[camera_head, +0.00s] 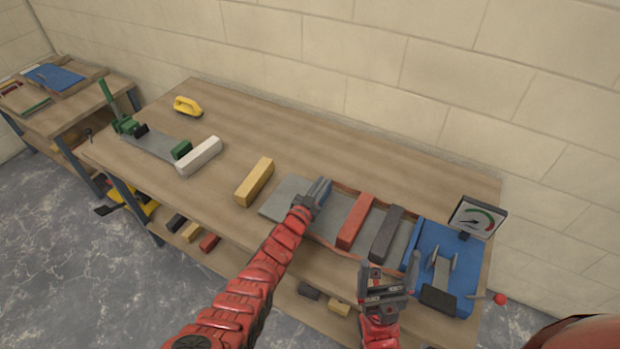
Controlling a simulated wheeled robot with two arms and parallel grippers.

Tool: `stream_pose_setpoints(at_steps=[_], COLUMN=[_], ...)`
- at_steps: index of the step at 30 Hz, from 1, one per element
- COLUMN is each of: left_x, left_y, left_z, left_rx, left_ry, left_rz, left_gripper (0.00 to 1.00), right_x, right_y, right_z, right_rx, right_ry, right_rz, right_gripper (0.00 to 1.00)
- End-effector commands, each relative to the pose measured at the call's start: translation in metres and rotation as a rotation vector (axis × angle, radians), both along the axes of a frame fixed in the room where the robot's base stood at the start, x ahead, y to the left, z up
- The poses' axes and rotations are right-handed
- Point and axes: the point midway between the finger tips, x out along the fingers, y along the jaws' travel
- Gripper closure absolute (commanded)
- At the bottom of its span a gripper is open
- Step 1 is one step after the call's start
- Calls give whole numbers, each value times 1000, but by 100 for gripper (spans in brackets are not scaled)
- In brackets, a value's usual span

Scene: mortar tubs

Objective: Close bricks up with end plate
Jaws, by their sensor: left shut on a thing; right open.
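A red brick (355,220) and a dark grey brick (387,234) lie side by side, slightly apart, on the grey bed (284,198) between red side rails. The blue press unit (463,272) closes the bed's right end. My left gripper (318,193) is at the bed left of the red brick, shut on a blue-grey upright piece that looks like the end plate; the fingers hide most of it. A gap separates it from the red brick. My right gripper (386,281) is open and empty at the bench's front edge, before the dark grey brick.
A dial gauge (477,218) stands on the press, with a red-knobbed lever (499,299) at its right. A yellow brick (254,181), white brick (200,156), green clamp (128,125) and yellow-handled tool (188,106) lie leftward on the bench. The bench's back strip is clear.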

Motion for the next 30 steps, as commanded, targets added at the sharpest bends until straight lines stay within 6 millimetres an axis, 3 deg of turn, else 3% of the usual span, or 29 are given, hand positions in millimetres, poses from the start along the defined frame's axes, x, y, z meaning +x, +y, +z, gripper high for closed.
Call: stream_pose_setpoints(at_steps=[3, 9, 16, 27, 28, 30], left_x=[-21, -39, -48, -48, -48, -48], left_y=[-28, -56, -69, -70, -70, -70], left_z=[-3, -4, -4, -3, -3, -3], left_rx=[-4, -3, 0, 2, 2, 1], left_ry=[3, 3, 6, 4, 4, 4], left_rz=[-6, -5, -4, -3, -3, -3], left_gripper=[100, 100, 100, 100, 75, 62], right_x=[0, 0, 0, 0, 0, 0], right_y=[0, 0, 0, 0, 0, 0], right_z=[0, -6, -8, -8, -8, -8], right_rx=[0, 0, 0, 0, 0, 0], right_ry=[0, 0, 0, 0, 0, 0], right_rz=[0, 0, 0, 0, 0, 0], right_gripper=[10, 10, 10, 10, 10, 10])
